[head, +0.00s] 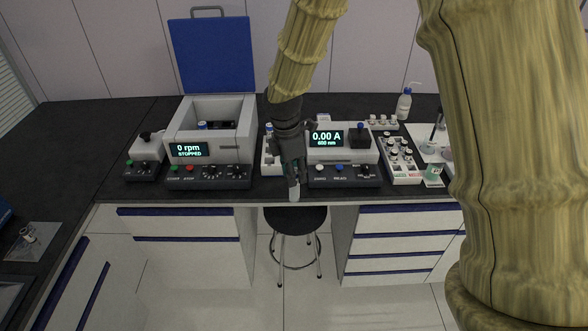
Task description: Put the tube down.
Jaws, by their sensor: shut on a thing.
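My gripper (294,187) hangs at the front edge of the dark bench, in the gap between the centrifuge and the photometer in the head view. It is shut on a pale tube (294,194), which points down below the fingertips. The lower end of the tube shows in front of the bench edge. The fingers hide its upper part. Behind my gripper stands a white rack (268,160), partly hidden by my arm, with a blue-topped item at its back.
The centrifuge (244,135) has its blue lid up and its display reads 0 rpm, STOPPED. The photometer (345,157) reads 0.00 A. A vial rack (401,174) and a wash bottle (404,104) stand to the right. A stool (297,218) stands below.

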